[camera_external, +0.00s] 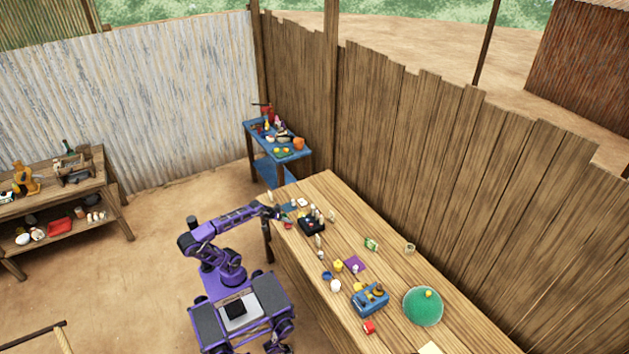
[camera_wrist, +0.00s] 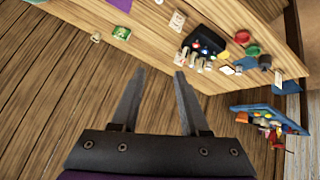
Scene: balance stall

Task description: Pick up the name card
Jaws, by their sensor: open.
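My gripper (camera_external: 277,213) is over the far left end of the long wooden table in the external view. In the wrist view my gripper (camera_wrist: 158,74) is open, with only wooden boards between its fingers. No writing is clear enough to identify the name card for certain. A small pale upright piece with faint marks (camera_wrist: 177,20) could be it; it stands on the table above and right of the fingertips, apart from them. A flat white piece (camera_wrist: 228,70) lies farther right, near the table edge.
A black tray (camera_wrist: 207,41) with small bottles beside it stands close to my gripper. A green packet (camera_external: 371,244), a purple cloth (camera_external: 354,264), a blue device (camera_external: 370,299) and a green disc (camera_external: 422,307) lie along the table (camera_external: 455,312). A plank fence runs behind.

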